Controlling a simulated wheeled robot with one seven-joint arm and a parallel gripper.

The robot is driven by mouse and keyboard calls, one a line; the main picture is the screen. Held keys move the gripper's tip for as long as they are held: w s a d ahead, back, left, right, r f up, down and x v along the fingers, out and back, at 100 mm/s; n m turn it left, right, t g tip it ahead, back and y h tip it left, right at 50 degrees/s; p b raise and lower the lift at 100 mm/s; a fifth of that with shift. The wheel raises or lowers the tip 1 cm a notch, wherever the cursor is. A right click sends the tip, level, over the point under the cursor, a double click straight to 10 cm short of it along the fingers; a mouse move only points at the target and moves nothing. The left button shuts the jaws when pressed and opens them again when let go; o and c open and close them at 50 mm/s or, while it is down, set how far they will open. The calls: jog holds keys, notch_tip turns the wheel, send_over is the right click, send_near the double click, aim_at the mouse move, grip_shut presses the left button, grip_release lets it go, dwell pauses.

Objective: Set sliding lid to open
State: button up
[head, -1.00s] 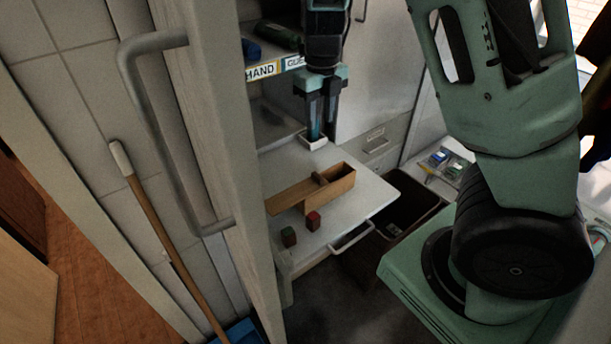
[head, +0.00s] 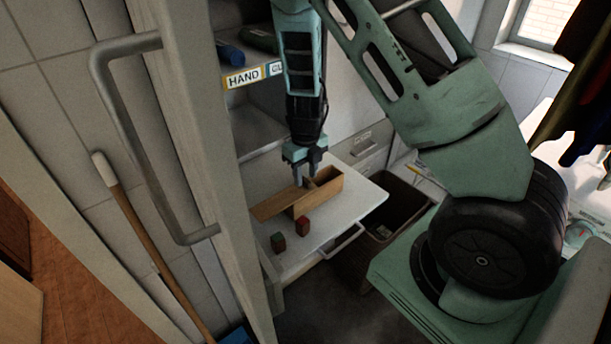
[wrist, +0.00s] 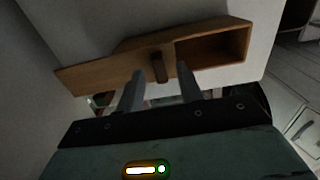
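A brown wooden box (head: 327,196) sits on a white tabletop. Its flat sliding lid (head: 272,205) sticks out past the box's left end. In the wrist view the lid (wrist: 105,73) covers the left part, and the right part of the box (wrist: 243,45) shows an open hollow. A short dark wooden handle (wrist: 158,67) stands on the lid near that opening. My gripper (head: 304,175) points down at the box by the handle. In the wrist view my gripper (wrist: 160,88) has its two fingers apart, with the handle seen between their tips. Whether they touch it is unclear.
A red block (head: 303,226) and a green block (head: 278,242) stand on the tabletop in front of the box. A shelf labelled HAND (head: 243,78) is behind, left of my arm. A dark brown bin (head: 398,205) stands right of the table. A door handle (head: 103,100) is at left.

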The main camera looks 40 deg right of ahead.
jog(key=shift+f, duration=0.5)
grip_shut()
jog(key=shift+a+r+p, duration=0.15)
jog(key=shift+a+p, duration=0.5)
jog(key=shift+p, duration=0.05)
jog(key=shift+a, duration=0.15)
grip_release()
